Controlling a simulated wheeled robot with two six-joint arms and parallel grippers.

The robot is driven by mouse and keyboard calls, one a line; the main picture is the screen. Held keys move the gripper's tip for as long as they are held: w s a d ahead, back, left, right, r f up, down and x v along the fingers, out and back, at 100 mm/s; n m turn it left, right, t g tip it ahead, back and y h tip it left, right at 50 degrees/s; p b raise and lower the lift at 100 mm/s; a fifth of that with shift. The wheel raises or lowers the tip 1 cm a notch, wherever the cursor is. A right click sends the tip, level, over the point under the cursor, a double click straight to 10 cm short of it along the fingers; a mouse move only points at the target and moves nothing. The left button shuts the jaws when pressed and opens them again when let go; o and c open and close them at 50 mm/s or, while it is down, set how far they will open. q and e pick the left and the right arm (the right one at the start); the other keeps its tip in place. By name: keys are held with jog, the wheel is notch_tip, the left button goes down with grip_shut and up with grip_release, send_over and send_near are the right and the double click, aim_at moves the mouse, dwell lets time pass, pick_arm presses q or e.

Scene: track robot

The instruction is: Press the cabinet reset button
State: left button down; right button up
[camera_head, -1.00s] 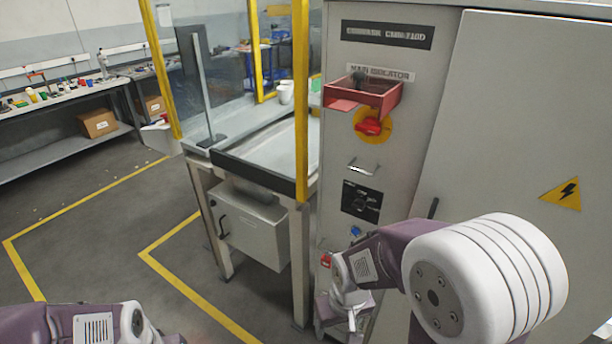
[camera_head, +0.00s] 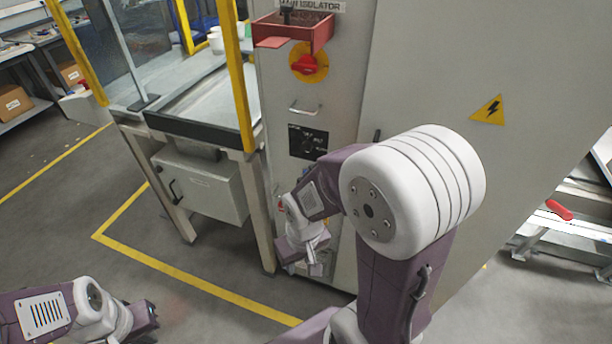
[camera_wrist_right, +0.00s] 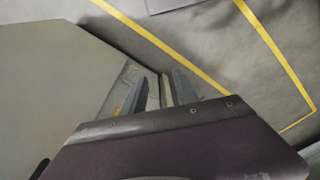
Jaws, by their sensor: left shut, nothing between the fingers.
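The grey cabinet (camera_head: 420,90) stands in front of me, with a red rotary knob (camera_head: 306,65) on a yellow disc, a metal handle (camera_head: 305,108) and a black panel (camera_head: 308,142) down its narrow face. No reset button can be made out now; my right arm covers the face below the black panel. My right gripper (camera_head: 305,258) is low beside the cabinet; in the right wrist view its two fingers (camera_wrist_right: 160,88) stand apart with nothing visible between them. My left gripper (camera_head: 146,316) is shut and empty, over the floor at the lower left.
A red open box (camera_head: 295,32) juts from the cabinet above the knob. A workbench with yellow posts (camera_head: 243,95) and a grey box (camera_head: 203,188) beneath stands left of the cabinet. The floor (camera_head: 80,220) at left is clear, with yellow lines. A red-handled item (camera_head: 559,210) lies at right.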

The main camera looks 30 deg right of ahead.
grip_shut()
dwell(1.4)
